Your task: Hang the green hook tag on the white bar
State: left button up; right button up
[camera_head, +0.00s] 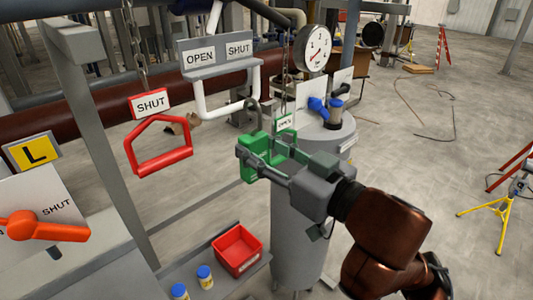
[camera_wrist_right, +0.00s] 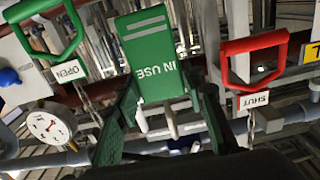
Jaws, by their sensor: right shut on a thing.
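The green hook tag (camera_head: 256,158) is held in my right gripper (camera_head: 262,168). In the right wrist view the tag (camera_wrist_right: 155,55) reads "IN USE" and lies between the fingers (camera_wrist_right: 165,125). Its grey hook (camera_head: 254,108) points up in the head view. The white bar (camera_head: 228,112) is a U-shaped tube below a grey plate marked OPEN and SHUT (camera_head: 216,58). The hook appears close to the bar's right end; I cannot tell whether they touch. My left gripper is in neither view.
A red SHUT handle (camera_head: 160,148) hangs on a chain at left. A green OPEN handle (camera_wrist_right: 45,30) hangs at the other side, close behind my gripper in the head view. A gauge (camera_head: 312,48) and blue lever (camera_head: 318,107) stand behind. A red bin (camera_head: 238,250) sits below.

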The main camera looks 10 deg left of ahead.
aim_at(244, 137)
jog(key=shift+w+a+r, duration=0.35)
jog(key=shift+w+a, duration=0.1)
jog(key=shift+a, duration=0.1)
jog(key=shift+x, duration=1.65)
jog(key=shift+w+a+f+b, duration=0.5)
jog(key=shift+a+f+b, duration=0.05)
jog(key=shift+f+b, duration=0.1)
jog(key=shift+a+f+b, duration=0.15)
jog(key=shift+f+b, duration=0.25)
jog(key=shift+f, duration=0.3)
jog(key=o, duration=1.2)
jog(key=shift+o, duration=0.2)
